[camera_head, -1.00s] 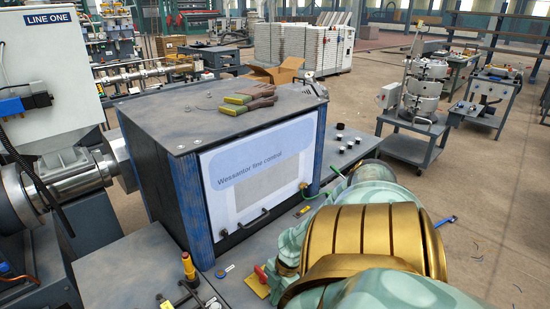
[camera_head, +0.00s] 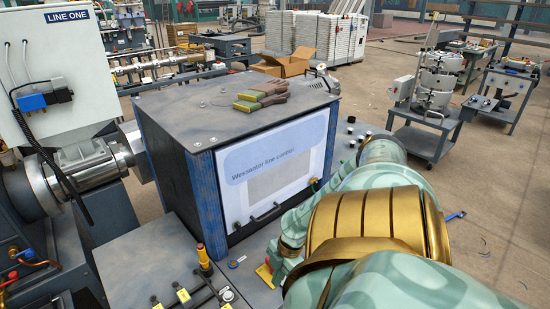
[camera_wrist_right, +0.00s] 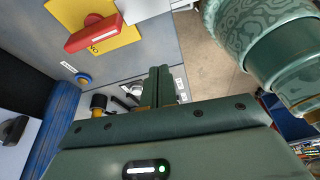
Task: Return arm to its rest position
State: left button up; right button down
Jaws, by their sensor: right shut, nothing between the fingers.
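My right arm (camera_head: 385,180), pale green with a gold banded joint (camera_head: 365,222), fills the lower right of the head view. It lies in front of the right side of the control cabinet (camera_head: 235,105). In the right wrist view my right gripper (camera_wrist_right: 160,88) has its dark green fingers together with nothing between them. It points over the grey panel top, near a red rotary switch (camera_wrist_right: 95,33) on a yellow plate. In the head view my own arm hides most of the gripper. My left gripper is not in view.
Work gloves (camera_head: 262,94) lie on the cabinet top. The extruder barrel (camera_head: 85,170) is on the left. A cart with stacked metal rings (camera_head: 437,80) stands at the right, with open floor around it.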

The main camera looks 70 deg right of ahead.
jog(key=shift+p+v, duration=0.55)
jog(key=shift+v, duration=0.9)
